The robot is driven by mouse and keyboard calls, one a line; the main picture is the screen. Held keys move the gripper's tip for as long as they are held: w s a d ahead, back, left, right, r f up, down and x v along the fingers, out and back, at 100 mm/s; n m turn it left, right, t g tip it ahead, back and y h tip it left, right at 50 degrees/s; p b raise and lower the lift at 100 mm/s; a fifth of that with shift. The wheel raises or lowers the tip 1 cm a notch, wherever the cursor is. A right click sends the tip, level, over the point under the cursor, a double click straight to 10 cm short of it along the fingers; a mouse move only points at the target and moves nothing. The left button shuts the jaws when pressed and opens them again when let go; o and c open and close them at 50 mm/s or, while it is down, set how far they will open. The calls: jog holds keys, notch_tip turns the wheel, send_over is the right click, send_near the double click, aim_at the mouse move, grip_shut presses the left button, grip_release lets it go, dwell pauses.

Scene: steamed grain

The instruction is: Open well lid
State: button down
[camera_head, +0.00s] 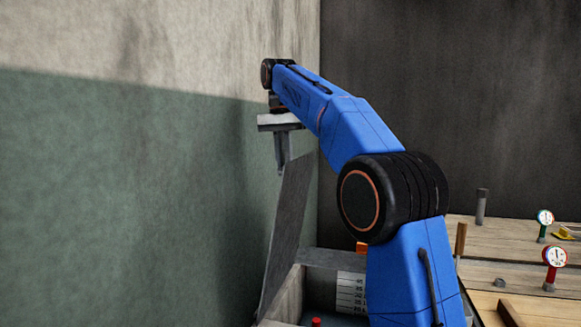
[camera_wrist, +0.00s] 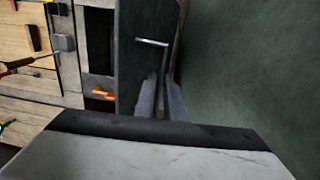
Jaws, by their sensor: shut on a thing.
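The well lid (camera_head: 287,232) is a flat grey panel. In the head view it stands steeply raised at the left side of the well (camera_head: 290,292), leaning slightly, close to the green wall. My gripper (camera_head: 283,170) points down at the lid's top edge and is shut on it. In the wrist view the lid (camera_wrist: 133,60) shows as a dark panel with a pale bar (camera_wrist: 152,41), and my gripper (camera_wrist: 160,100) has its fingers at its edge. The exact contact is hard to see. My arm hides part of the well.
A numbered scale (camera_head: 351,292) shows inside the well. The green wall (camera_head: 120,200) stands close on the left of the lid.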

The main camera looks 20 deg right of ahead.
jog(key=shift+w+f, duration=0.1)
jog(key=shift+f, duration=0.1)
jog(key=c, duration=1.8)
grip_release()
jog(key=shift+c, duration=0.2)
jog(key=shift+r, duration=0.1)
jog(key=shift+d, duration=0.1)
